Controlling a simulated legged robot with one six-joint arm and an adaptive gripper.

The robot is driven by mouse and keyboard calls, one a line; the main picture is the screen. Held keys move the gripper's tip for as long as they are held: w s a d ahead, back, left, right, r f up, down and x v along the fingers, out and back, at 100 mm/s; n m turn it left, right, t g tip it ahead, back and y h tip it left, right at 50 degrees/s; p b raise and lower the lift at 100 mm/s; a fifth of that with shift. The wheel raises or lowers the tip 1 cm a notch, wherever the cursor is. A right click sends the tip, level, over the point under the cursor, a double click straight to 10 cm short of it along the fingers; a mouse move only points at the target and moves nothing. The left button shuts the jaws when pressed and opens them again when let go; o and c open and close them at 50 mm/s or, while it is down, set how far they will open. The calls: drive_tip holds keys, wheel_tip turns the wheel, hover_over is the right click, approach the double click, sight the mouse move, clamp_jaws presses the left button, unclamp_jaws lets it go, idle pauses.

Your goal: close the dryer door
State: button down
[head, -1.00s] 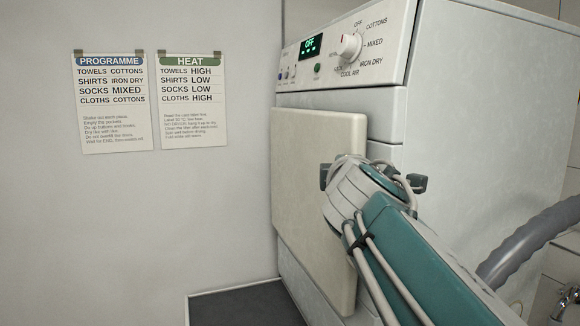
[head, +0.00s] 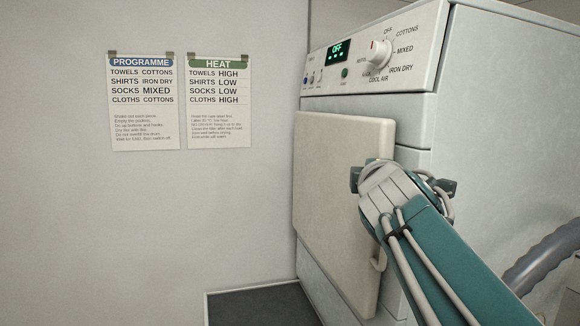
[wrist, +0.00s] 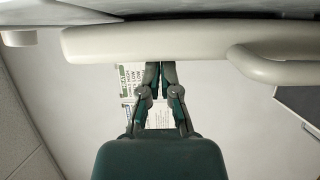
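The dryer (head: 480,110) stands at the right in the head view, its control panel reading OFF. Its pale square door (head: 335,200) covers most of the front and stands slightly proud of it. In the wrist view the door (wrist: 150,42) is seen edge-on, with a narrow gap between it and the dryer body (wrist: 60,12). The door's handle (wrist: 275,62) sticks out to the right of my fingers. My gripper (wrist: 159,66) is shut and empty, its fingertips at the door's outer face; contact is unclear. In the head view my arm hides the fingers.
Two instruction cards, PROGRAMME (head: 144,100) and HEAT (head: 219,100), hang on the wall at the left. A grey hose (head: 545,262) curves beside the dryer at lower right. A dark flat surface (head: 262,304) lies below the door. The space left of the door is clear.

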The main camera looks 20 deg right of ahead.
drive_tip(key=a+v, duration=0.1)
drive_tip(key=v, duration=1.2)
wheel_tip(320, 180, down, 10)
drive_tip(key=w+m+g+y, duration=0.2)
drive_tip(key=m+g, duration=0.1)
drive_tip(key=m, duration=0.1)
drive_tip(key=s+a+f+m+g+y, duration=0.2)
drive_tip(key=a+f, duration=0.1)
drive_tip(key=f, duration=0.4)
drive_tip(key=s+a+f+m+g+y, duration=0.1)
drive_tip(key=a+f+m+g+y, duration=0.1)
drive_tip(key=f, duration=0.6)
drive_tip(key=s+a+f+m+g+y, duration=0.2)
drive_tip(key=a+f+m+g+y, duration=0.1)
drive_tip(key=a+f, duration=0.2)
wheel_tip(320, 180, down, 3)
drive_tip(key=shift+s+r+m, duration=0.15)
drive_tip(key=shift+s+m, duration=0.15)
drive_tip(key=shift+m, duration=0.1)
